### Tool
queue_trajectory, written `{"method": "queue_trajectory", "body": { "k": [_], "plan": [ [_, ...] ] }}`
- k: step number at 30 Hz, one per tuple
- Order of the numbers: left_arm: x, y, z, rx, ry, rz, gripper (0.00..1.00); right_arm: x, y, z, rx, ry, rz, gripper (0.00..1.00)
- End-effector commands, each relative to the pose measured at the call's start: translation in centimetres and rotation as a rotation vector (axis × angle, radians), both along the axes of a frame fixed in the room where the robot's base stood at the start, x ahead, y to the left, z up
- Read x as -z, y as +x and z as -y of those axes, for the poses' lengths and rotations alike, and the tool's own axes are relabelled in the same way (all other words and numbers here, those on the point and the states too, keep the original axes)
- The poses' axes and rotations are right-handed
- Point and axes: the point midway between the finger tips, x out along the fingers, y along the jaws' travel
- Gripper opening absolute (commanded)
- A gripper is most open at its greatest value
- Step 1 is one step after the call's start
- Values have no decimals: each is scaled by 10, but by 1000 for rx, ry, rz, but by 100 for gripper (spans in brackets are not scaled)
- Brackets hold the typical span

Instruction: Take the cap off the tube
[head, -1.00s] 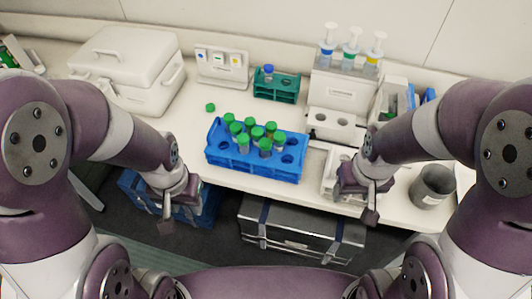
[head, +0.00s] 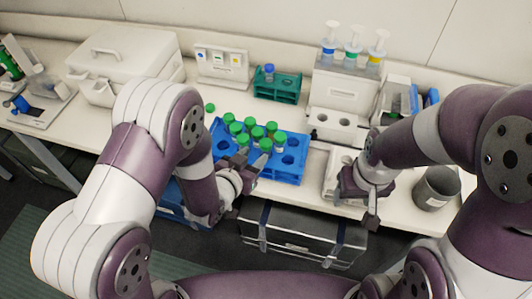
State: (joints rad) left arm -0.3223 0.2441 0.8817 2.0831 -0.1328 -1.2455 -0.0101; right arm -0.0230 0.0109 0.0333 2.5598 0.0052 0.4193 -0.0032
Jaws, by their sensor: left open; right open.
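Several green-capped tubes (head: 257,132) stand upright in a blue rack (head: 290,172) at the middle of the bench. One blue-capped tube (head: 269,72) stands in a small teal rack (head: 277,89) behind it. A loose green cap (head: 210,107) lies on the bench left of the blue rack, partly behind my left arm. My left gripper (head: 250,165) is open at the front left edge of the blue rack, close to the front tubes; I cannot tell whether it touches one. My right gripper (head: 371,219) is open and empty, low in front of the bench, right of the rack.
A white lidded box (head: 120,60) stands at the back left. A pipette stand (head: 338,90) with several pipettes is at the back right. A grey cup (head: 436,188) stands at the right. A grey case (head: 300,237) is below the bench front.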

Motion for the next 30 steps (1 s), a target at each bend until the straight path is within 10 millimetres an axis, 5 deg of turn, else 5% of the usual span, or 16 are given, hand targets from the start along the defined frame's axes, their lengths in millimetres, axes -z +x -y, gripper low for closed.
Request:
{"method": "queue_trajectory", "body": {
  "k": [9,17,21,30],
  "plan": [
    [15,42,23,0,-1,0,43,-20,0,0,0,0,0,59],
    [18,46,24,-1,0,0,43,-19,0,0,0,0,0,59],
    [18,46,24,-1,0,-1,0,-19,0,0,0,0,0,59],
    [18,46,24,-1,0,0,0,-19,0,0,0,0,0,59]
  ]
}}
